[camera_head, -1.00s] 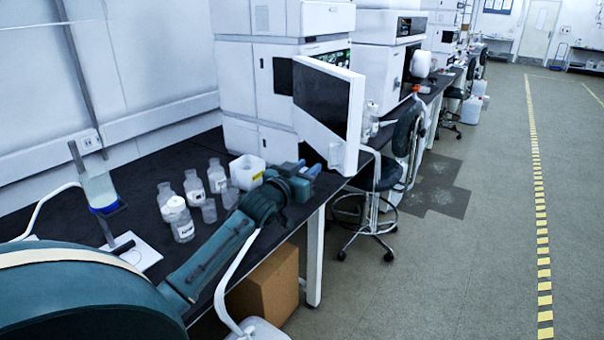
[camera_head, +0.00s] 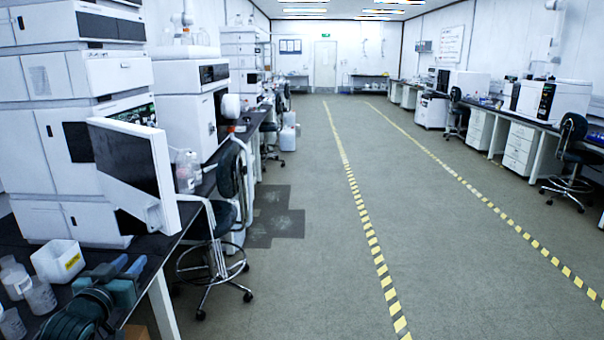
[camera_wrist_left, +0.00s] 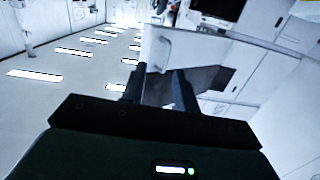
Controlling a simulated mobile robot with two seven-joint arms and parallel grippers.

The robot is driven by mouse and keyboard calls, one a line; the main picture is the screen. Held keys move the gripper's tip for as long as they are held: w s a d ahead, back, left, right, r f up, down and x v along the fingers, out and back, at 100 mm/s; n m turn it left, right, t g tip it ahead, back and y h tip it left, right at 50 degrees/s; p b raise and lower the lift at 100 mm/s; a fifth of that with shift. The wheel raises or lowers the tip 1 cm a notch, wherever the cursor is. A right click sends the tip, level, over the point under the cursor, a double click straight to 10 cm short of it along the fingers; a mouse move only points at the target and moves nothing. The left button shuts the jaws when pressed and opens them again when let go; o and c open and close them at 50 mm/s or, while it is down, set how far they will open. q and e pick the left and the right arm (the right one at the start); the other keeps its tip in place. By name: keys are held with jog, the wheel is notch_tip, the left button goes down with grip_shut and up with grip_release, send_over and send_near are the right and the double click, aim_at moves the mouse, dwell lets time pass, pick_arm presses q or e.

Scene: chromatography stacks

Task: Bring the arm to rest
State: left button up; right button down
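My left gripper (camera_head: 128,267) shows at the lower left of the head view, at the bench's front edge. Its two blue fingers are apart with nothing seen between them. In the left wrist view, the fingers (camera_wrist_left: 160,88) also stand apart and empty. Part of my left arm is cut off by the bottom edge. My right gripper is in neither current view.
A white tub (camera_head: 58,262) and several clear bottles (camera_head: 38,295) stand left of the gripper on the dark bench. A white monitor (camera_head: 135,175) overhangs the bench behind it. A stool (camera_head: 222,235) stands beyond. The striped aisle floor (camera_head: 300,280) is clear.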

pick_arm(q)
jog(key=s+d+f+m+g+h, duration=0.1)
jog(key=s+d+f+g+h, duration=0.1)
jog(key=s+d+f, duration=0.55)
jog(key=s+d+f+m+g+h, duration=0.1)
jog(key=s+d+f+m+g, duration=0.1)
jog(key=s+d+f, duration=0.5)
jog(key=s+d+f+g+h, duration=0.2)
jog(key=s+d+f, duration=0.6)
jog(key=s+d, duration=0.4)
jog(key=shift+s+d+m+g+p, duration=0.2)
jog(key=shift+d+m+g+p, duration=0.15)
jog(key=shift+d+m, duration=0.1)
jog(key=shift+w+d, duration=0.1)
